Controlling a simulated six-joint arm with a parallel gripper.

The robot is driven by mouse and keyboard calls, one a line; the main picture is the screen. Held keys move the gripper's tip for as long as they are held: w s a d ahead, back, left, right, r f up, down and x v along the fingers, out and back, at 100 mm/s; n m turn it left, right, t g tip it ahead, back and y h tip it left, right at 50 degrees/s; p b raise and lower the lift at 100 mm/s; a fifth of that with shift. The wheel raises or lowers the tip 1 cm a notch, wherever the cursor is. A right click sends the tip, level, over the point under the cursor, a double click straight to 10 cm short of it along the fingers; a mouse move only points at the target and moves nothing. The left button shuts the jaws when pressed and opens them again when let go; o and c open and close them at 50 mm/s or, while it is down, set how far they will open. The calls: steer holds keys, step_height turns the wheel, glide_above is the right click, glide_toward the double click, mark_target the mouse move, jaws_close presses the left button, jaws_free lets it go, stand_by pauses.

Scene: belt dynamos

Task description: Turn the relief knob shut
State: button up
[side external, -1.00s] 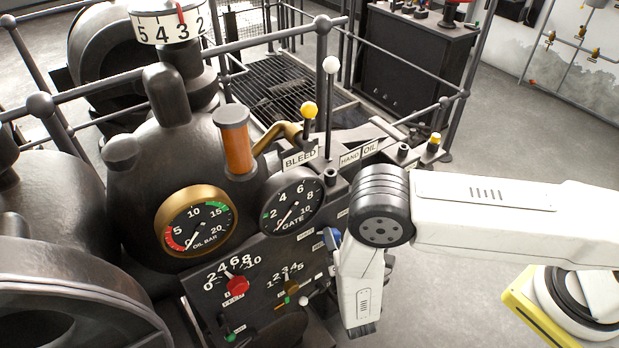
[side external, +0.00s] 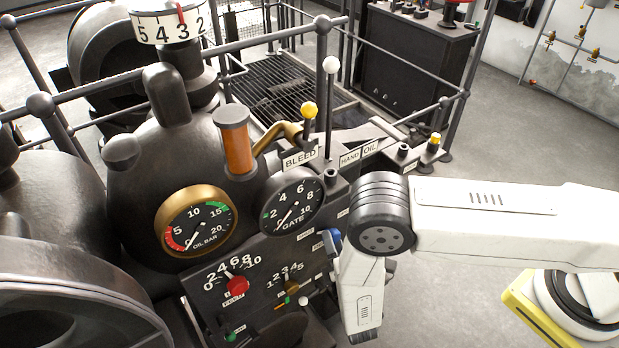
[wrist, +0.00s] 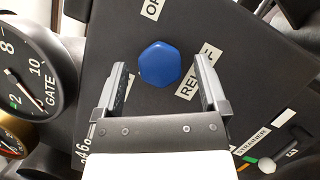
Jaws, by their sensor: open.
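The relief knob is a blue six-sided knob (wrist: 159,64) on the dark panel in the wrist view, next to a partly covered label reading RELIEF. In the side view a bit of blue (side external: 333,238) shows at the panel's right edge, mostly behind my arm. My gripper (wrist: 160,63) is open, with one finger on each side of the knob in the wrist view. Gaps show between the knob and both fingers, and nothing is held. How far the fingertips are from the panel is hard to tell. My gripper's fingers are hidden in the side view.
The GATE gauge (wrist: 28,75) stands left of my gripper in the wrist view. A strainer lever with a white ball (wrist: 266,165) and green part is at lower right. In the side view, a red knob (side external: 238,286) is on the panel; the bleed lever's yellow ball (side external: 309,110) stands above.

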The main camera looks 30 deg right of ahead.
steer(key=v, duration=0.6)
steer(key=shift+s, duration=0.35)
steer(key=shift+f, duration=0.1)
steer(key=w+d+f+m+g+y, duration=0.2)
steer(key=w+d+m+g+y, duration=0.2)
steer(key=d+m+g, duration=0.5)
step_height(320, 180, up, 11)
steer(key=w+d+m+g+y, duration=0.1)
steer(key=w+m+g+y, duration=0.15)
steer(key=m+g, duration=0.2)
steer(key=s+d+r+m+g, duration=0.3)
steer(key=s+d+r+m, duration=0.3)
steer(key=r, duration=0.5)
steer(key=s+d, duration=0.2)
steer(key=s, duration=0.1)
steer(key=shift+s, duration=0.2)
